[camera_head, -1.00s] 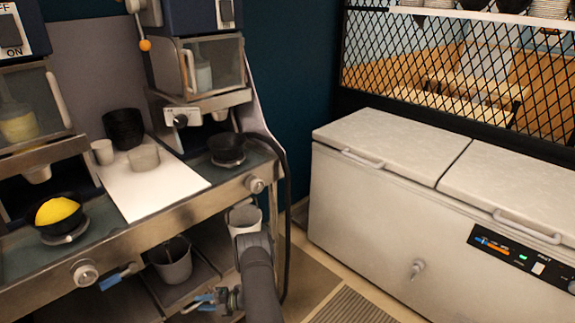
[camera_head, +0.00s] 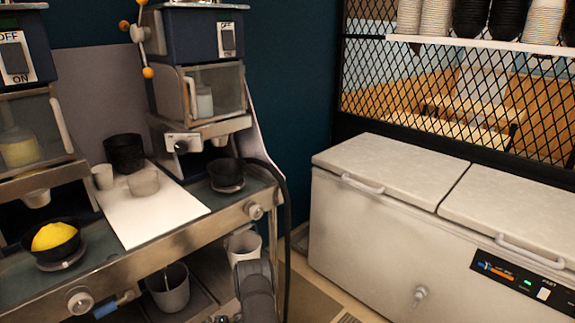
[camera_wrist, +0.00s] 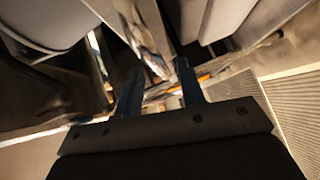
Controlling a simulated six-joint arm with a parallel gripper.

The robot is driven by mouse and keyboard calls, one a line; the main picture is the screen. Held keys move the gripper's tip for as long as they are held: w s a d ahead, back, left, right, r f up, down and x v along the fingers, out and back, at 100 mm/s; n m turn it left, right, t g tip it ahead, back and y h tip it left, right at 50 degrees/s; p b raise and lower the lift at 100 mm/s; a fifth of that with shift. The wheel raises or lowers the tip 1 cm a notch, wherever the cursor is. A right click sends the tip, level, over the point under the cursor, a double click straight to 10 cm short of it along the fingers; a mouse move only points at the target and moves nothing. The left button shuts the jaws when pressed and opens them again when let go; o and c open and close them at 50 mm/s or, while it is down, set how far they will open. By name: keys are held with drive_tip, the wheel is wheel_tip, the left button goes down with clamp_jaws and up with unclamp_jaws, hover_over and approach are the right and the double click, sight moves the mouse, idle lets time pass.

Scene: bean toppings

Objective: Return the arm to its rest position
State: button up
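In the head view my dark arm (camera_head: 256,290) rises from the bottom edge, in front of the counter and near a white bucket. My gripper does not show clearly there, at the bottom edge. In the wrist view my gripper (camera_wrist: 160,68) has its two dark fingers spread apart, with nothing held between them. Blurred shelf and machine parts show beyond the fingers.
The steel counter (camera_head: 160,248) holds a black bowl with yellow food (camera_head: 54,240), an empty black bowl (camera_head: 226,175) and a white board (camera_head: 150,215). Buckets (camera_head: 168,290) stand below. A white chest freezer (camera_head: 370,235) stands right. Some floor is bare between.

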drive_tip(key=d+r, duration=0.2)
drive_tip(key=d, duration=1.2)
drive_tip(key=a, duration=0.5)
drive_tip(key=a+f, duration=0.1)
drive_tip(key=a, duration=0.5)
drive_tip(key=a+f, duration=0.1)
drive_tip(key=a, duration=0.4)
drive_tip(key=shift+a+f, duration=0.2)
drive_tip(key=shift+a, duration=0.2)
drive_tip(key=shift+s+a+f, duration=0.1)
drive_tip(key=shift+s+a, duration=0.1)
drive_tip(key=shift+s, duration=0.05)
drive_tip(key=s+d, duration=1.6)
drive_tip(key=d, duration=0.1)
drive_tip(key=d+r, duration=0.1)
drive_tip(key=d, duration=0.5)
drive_tip(key=shift+d, duration=0.3)
drive_tip(key=shift+r, duration=0.1)
